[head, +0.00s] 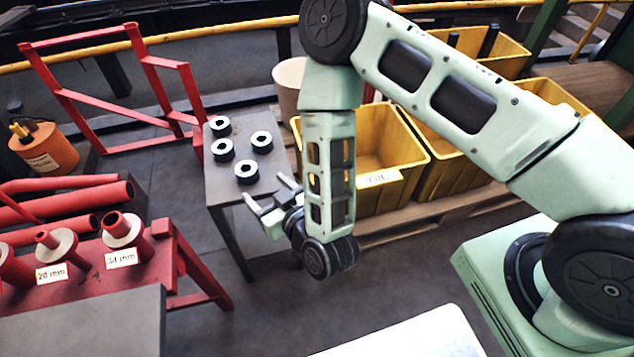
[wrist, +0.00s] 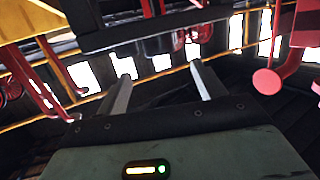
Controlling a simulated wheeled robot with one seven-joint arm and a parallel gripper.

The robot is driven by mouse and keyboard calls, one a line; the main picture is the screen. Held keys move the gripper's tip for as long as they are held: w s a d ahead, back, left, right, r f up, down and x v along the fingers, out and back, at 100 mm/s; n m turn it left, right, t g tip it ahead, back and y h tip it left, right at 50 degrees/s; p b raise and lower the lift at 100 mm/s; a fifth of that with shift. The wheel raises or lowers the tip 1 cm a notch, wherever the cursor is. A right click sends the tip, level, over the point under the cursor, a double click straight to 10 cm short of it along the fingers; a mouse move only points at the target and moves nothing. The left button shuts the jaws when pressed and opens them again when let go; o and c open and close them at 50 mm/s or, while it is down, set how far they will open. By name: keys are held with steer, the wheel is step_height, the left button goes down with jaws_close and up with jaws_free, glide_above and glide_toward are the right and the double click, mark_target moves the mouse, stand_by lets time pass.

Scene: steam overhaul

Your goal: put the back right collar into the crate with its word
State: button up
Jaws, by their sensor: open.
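Several dark ring collars with pale faces lie on the small grey table (head: 222,188) in the head view. The back right collar (head: 262,142) lies flat near the table's right edge. The others are a far left collar (head: 220,126), a left collar (head: 222,149) and a near collar (head: 247,172). My gripper (head: 269,191) is open and empty beside the table's right edge, nearer than the collars and touching none. The wrist view shows its two fingers apart (wrist: 160,73), with no collar between them. A yellow crate (head: 392,200) has a white label whose word I cannot read surely.
More yellow crates stand to the right (head: 456,178) and behind (head: 512,64), partly hidden by my arm. A beige bin (head: 289,82) stands behind the table. A red bench (head: 95,262) with pipes is at the left. A red frame (head: 100,110) stands behind left.

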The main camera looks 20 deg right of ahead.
steer(key=s+a+r+n+g+y, duration=0.1)
steer(key=s+a+r+n+g, duration=0.25)
steer(key=r+g, duration=0.5)
steer(key=s+d+r+g+h, duration=0.2)
steer(key=s+d+r, duration=0.1)
steer(key=s+r, duration=0.2)
steer(key=shift+s+d+r+g, duration=0.3)
steer(key=shift+d+r+g, duration=0.05)
steer(key=shift+r, duration=0.25)
steer(key=shift+o, duration=0.4)
steer(key=s+d+r+g+h, duration=0.3)
steer(key=s+d+r, duration=0.3)
steer(key=s+d, duration=0.4)
steer(key=shift+s+d+r+h, duration=0.15)
steer(key=shift+s+r+h, duration=0.25)
steer(key=shift+s+h, duration=0.15)
steer(key=shift+w, duration=0.1)
